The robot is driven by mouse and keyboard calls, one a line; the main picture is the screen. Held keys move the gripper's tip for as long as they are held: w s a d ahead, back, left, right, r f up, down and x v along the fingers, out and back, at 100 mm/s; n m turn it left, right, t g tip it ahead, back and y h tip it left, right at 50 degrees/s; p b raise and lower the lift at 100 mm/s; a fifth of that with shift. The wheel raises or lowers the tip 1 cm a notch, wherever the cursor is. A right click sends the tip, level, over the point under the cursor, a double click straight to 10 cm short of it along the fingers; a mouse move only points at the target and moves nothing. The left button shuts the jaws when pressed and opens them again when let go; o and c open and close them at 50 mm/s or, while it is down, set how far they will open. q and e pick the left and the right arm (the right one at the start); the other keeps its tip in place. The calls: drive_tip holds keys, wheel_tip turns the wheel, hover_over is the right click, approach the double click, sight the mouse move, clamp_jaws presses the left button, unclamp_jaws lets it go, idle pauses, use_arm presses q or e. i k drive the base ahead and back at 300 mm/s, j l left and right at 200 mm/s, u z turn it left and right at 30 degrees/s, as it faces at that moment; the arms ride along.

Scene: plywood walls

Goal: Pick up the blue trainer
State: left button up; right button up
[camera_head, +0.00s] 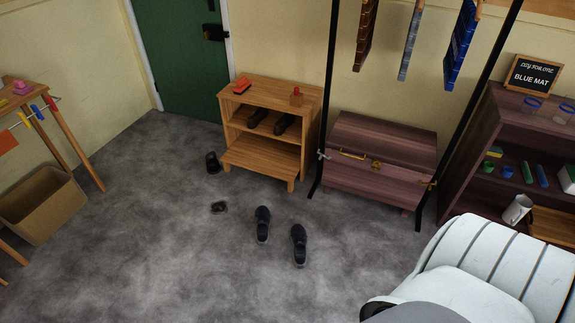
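Two dark blue-grey shoes lie on the grey floor in the head view, the left one (262,224) and the right one (299,245), side by side with toes pointing roughly away from or toward me; I cannot tell which. They look like trainers, the only bluish shoes in view. Neither gripper is in view.
Brown shoes (258,117) sit inside the rack. A purple-brown chest (375,150) stands under a black clothes rail (329,90). A shelf (490,125) stands right, a brown bin (42,205) left. A white ribbed shape fills the lower right. Floor at centre left is clear.

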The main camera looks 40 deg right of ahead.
sight(262, 222)
drive_tip(key=i+j+z, duration=0.1)
drive_tip(key=i+z, duration=0.2)
drive_tip(key=z, duration=0.15)
drive_tip(key=i+j+z, duration=0.2)
drive_tip(key=z, duration=0.25)
drive_tip(key=i+j+z, duration=0.3)
drive_tip(key=z, duration=0.2)
drive_tip(key=i+j+z, duration=0.25)
drive_tip(key=j+z, duration=0.2)
